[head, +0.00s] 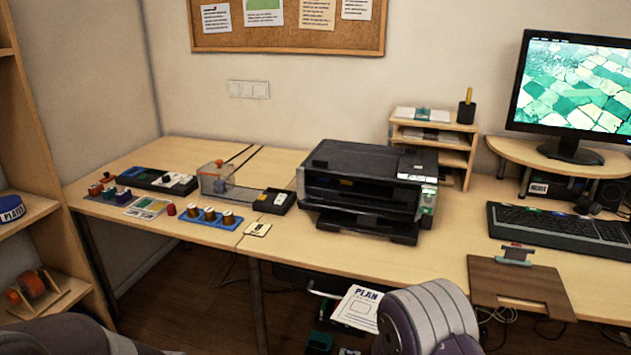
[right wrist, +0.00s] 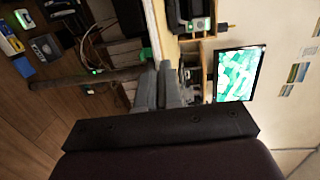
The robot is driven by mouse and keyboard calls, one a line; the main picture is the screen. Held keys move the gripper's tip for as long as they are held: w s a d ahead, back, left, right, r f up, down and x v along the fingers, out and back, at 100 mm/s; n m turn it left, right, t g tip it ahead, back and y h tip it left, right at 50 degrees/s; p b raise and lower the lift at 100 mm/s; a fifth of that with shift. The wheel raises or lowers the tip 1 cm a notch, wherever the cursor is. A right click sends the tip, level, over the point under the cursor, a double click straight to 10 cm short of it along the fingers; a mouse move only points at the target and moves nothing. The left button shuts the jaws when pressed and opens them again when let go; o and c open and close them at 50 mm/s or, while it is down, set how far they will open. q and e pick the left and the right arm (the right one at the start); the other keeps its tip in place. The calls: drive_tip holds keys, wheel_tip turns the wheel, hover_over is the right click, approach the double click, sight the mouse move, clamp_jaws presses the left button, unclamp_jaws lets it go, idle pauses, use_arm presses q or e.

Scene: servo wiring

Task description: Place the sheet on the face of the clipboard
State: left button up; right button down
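The sheet (head: 358,308), white with a PLAN heading and a blue-outlined box, shows low in the head view, below the front edge of the table. What it rests on is hidden. The brown clipboard (head: 535,283) lies at the table's front right, with a grey and red clip (head: 515,254) at its far edge; its face is bare. My right gripper (right wrist: 164,66) shows only in the right wrist view, its two grey fingers side by side with nothing visible between them. In the head view my right arm is just right of the sheet. My left gripper is out of view.
A black printer (head: 365,185) stands mid-table, and a keyboard (head: 560,228) lies behind the clipboard. Spools in a blue tray (head: 210,217) and small parts fill the left table. A monitor (head: 570,95) stands at the back right. Bare tabletop (head: 440,250) lies left of the clipboard.

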drive_tip(key=d, duration=0.1)
drive_tip(key=d+h, duration=0.1)
drive_tip(key=d, duration=0.1)
drive_tip(key=shift+d+f+m, duration=0.2)
drive_tip(key=shift+f+m, duration=0.2)
drive_tip(key=s+r+p, duration=0.3)
drive_tip(key=r+p, duration=0.7)
drive_tip(key=s+r+p, duration=0.4)
drive_tip(key=r+p, duration=0.6)
drive_tip(key=shift+s+a+p, duration=0.15)
drive_tip(key=shift+s+p, duration=0.1)
drive_tip(key=shift+p, duration=0.15)
